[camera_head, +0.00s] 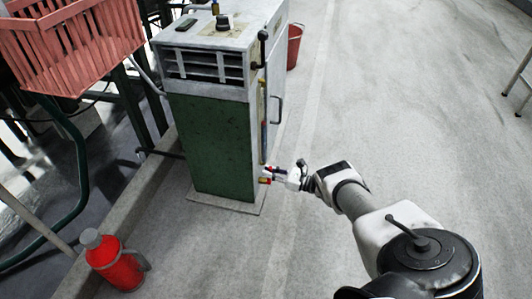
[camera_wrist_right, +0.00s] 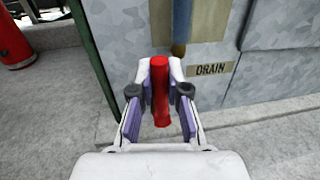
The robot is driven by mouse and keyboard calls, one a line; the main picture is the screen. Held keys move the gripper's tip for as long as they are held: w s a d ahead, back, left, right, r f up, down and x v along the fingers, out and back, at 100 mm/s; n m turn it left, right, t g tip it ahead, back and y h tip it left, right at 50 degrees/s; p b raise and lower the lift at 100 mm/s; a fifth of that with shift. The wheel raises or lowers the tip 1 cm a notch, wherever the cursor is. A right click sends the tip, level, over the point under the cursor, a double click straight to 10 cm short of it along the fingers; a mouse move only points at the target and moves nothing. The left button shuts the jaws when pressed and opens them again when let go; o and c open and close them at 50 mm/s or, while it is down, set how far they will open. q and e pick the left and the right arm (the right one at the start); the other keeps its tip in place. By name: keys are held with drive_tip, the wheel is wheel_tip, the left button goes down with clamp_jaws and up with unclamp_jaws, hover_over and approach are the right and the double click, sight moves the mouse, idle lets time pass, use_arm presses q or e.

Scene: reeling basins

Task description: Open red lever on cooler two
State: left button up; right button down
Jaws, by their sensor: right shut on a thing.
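The cooler (camera_head: 213,140) is a white and green cabinet standing on the floor, left of centre in the head view. Its red lever (camera_wrist_right: 160,88) is low on its right side, near a label reading DRAIN (camera_wrist_right: 211,69) in the right wrist view. My right gripper (camera_head: 279,175) is at the lever, and in the right wrist view its fingers (camera_wrist_right: 160,95) are on both sides of the lever, shut on it. The lever points down toward the camera in that view. The head view shows the lever only as small red spots. My left gripper is not in view.
A pink-red crate (camera_head: 65,45) stands at the upper left. A red flask (camera_head: 113,262) stands at the lower left. A red bucket (camera_head: 294,47) is behind the cooler. A low concrete curb (camera_head: 120,215) runs left of it.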

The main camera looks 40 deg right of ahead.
drive_tip(key=shift+a, duration=0.1)
drive_tip(key=c, duration=1.1)
unclamp_jaws()
drive_tip(key=shift+c, duration=0.2)
drive_tip(key=v, duration=1.2)
